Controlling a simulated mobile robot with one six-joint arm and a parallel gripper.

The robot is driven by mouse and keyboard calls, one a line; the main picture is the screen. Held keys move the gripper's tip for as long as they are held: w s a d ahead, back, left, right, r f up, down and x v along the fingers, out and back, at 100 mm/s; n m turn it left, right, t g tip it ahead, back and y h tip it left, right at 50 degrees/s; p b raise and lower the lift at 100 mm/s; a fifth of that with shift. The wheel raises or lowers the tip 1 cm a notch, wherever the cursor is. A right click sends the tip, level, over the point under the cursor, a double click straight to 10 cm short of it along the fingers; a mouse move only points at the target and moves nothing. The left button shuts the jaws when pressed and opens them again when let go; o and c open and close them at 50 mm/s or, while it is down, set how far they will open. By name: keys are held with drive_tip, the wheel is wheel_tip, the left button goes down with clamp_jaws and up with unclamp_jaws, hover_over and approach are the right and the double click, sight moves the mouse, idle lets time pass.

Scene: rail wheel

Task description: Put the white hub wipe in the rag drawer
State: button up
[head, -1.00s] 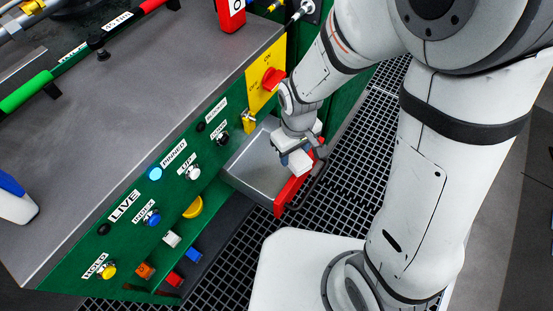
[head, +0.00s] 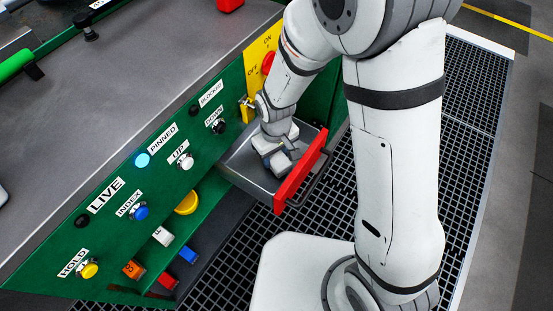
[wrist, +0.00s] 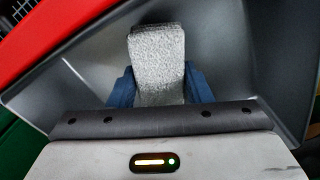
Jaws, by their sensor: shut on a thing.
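The drawer (head: 237,161) is pulled out from the green cabinet; it is a grey metal tray with a red front (head: 299,172) and a dark handle. My gripper (head: 280,162) is inside the drawer's outline, pointing down. In the wrist view a pale, rough-textured wipe (wrist: 157,62) sits between the two blue fingers (wrist: 122,88), and my gripper is shut on it. Grey drawer walls (wrist: 235,50) surround the wipe there. I cannot tell whether the wipe touches the drawer floor. In the head view my gripper mostly hides the wipe.
The green panel carries labelled buttons, among them a lit blue one (head: 142,160) and a yellow one (head: 89,270). A yellow plate with a red knob (head: 268,63) is above the drawer. Dark floor grating (head: 350,190) lies around the drawer's front.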

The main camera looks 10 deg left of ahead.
drive_tip(key=shift+f, duration=0.75)
drive_tip(key=shift+f, duration=0.15)
drive_tip(key=o, duration=0.9)
